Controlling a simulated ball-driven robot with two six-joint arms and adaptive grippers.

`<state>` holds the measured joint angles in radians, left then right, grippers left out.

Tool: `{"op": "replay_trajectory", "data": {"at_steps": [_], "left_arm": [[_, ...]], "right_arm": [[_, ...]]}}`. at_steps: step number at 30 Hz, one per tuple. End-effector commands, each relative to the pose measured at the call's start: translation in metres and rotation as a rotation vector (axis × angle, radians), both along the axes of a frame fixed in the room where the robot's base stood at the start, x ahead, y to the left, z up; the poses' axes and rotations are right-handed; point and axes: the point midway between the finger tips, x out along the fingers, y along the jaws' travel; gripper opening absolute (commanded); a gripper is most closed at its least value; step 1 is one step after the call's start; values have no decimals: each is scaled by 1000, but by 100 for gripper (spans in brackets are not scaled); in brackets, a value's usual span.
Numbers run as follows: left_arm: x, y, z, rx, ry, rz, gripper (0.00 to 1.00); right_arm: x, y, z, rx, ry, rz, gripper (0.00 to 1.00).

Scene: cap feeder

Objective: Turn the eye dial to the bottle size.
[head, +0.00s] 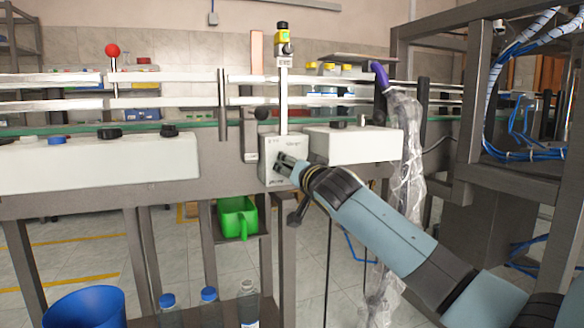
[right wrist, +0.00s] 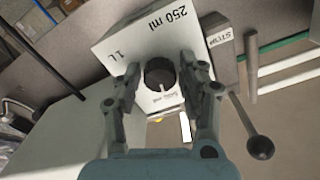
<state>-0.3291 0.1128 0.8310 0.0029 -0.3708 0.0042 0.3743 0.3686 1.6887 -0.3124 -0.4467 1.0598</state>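The eye dial (right wrist: 159,73) is a dark round knob on the white face of a box (right wrist: 125,38), seen close in the right wrist view. The box is marked "250 ml" and "1 L"; smaller print below the dial is too small to read. A light mark shows at the dial's lower edge. My right gripper (right wrist: 160,68) is open, with one finger on each side of the dial; I cannot tell whether they touch it. In the head view the right gripper (head: 282,163) is at the box (head: 270,146) and hides the dial. My left gripper is not in view.
A yellow and black sensor (head: 283,40) tops the post above the box. A lever with a dark ball (right wrist: 260,147) and a "STOP" block (right wrist: 222,42) sit beside it. A green bin (head: 238,217), blue bucket (head: 85,308) and bottles (head: 248,303) are below.

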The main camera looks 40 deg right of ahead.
Motion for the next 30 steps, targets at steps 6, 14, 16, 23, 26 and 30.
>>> {"op": "replay_trajectory", "data": {"at_steps": [6, 14, 16, 23, 26, 30], "left_arm": [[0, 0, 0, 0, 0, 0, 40], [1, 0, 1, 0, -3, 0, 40], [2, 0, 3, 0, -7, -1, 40], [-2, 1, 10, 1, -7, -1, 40], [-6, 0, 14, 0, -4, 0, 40], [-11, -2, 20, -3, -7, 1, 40]], "right_arm": [[0, 0, 0, 0, 0, 0, 10], [0, 0, 0, -12, 3, 0, 2], [0, 0, 1, -27, 7, 0, 2], [0, -1, 2, -140, 33, -1, 2], [0, -1, 3, -217, 51, -1, 2], [0, -1, 4, -343, 82, -1, 2]]}}
